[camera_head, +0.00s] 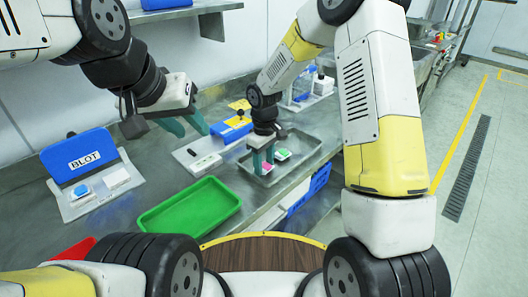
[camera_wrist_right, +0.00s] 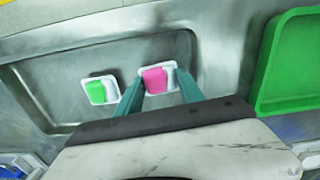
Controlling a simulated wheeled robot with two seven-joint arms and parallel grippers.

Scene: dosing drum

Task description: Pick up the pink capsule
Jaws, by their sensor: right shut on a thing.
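The pink capsule (camera_wrist_right: 154,79) is pink with a white part and sits in a small white holder in the metal tray. In the head view the pink capsule (camera_head: 267,168) shows between the fingers of my right gripper (camera_head: 263,168). In the right wrist view the teal fingers of my right gripper (camera_wrist_right: 159,83) lie on both sides of the capsule, shut on it. I cannot tell whether it is lifted off the tray. My left gripper (camera_head: 188,129) is open and empty above the bench, to the left and away from the capsule.
A green and white capsule (camera_head: 282,154) lies beside it in the metal tray (camera_head: 309,152). A green tray (camera_head: 190,208) stands nearer. A blue BLOT stand (camera_head: 79,156) with a white base is at the left. A blue box (camera_head: 231,130) stands behind the metal tray.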

